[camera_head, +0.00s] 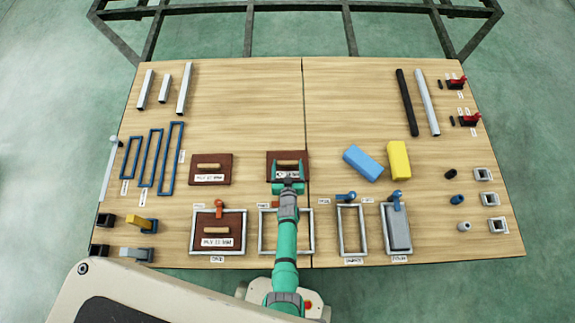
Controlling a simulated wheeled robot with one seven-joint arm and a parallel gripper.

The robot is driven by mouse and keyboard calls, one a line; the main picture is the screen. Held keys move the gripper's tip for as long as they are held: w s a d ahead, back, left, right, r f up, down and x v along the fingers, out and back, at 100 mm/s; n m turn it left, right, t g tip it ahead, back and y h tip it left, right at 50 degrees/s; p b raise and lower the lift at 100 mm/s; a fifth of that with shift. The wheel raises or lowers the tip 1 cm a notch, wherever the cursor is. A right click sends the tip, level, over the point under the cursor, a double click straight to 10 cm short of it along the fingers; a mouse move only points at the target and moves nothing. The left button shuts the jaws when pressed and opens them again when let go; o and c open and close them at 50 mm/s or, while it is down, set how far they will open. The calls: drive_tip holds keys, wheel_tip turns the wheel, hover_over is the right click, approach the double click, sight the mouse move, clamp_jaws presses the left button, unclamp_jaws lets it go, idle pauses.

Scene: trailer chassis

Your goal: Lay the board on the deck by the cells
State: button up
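A dark brown board (273,156) with a light wooden handle lies at the middle of the wooden deck, just left of the seam. My gripper (287,166) is over this board, its two fingers spread apart near the ends of the handle. I see no closed grip; the gap to the handle is unclear. A similar labelled board (196,180) lies to the left. Along the front are rectangular framed cells: one holds a brown board (203,222), one beside my arm shows bare wood (262,232), another is bare (341,232), and one holds a grey block (398,236).
A blue block (362,163) and a yellow block (398,160) lie right of the seam. Blue rectangular frames (150,158) and metal bars (184,88) are at left. Red clamps (456,83) and small sockets (490,198) line the right edge. The back middle is clear.

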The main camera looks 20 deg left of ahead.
drive_tip(key=o, duration=0.4)
drive_tip(key=shift+c, duration=0.2)
drive_tip(key=shift+r, duration=0.1)
drive_tip(key=s+d+r+h, duration=0.1)
drive_tip(key=s+d+r, duration=0.4)
drive_tip(key=s, duration=0.4)
drive_tip(key=s+d+r+m+t, duration=0.1)
drive_tip(key=s+d+r, duration=0.1)
drive_tip(key=s+r, duration=0.6)
drive_tip(key=s+d+r+h, duration=0.1)
drive_tip(key=s+d+r, duration=0.35)
drive_tip(key=s, duration=0.55)
drive_tip(key=s+r+m+h, duration=0.1)
drive_tip(key=s+r, duration=0.3)
drive_tip(key=r, duration=0.6)
drive_tip(key=s+d+r+m+t, duration=0.1)
drive_tip(key=s+r, duration=0.4)
drive_tip(key=r, duration=0.6)
drive_tip(key=shift+d+r+h, duration=0.25)
drive_tip(key=shift+h, duration=0.15)
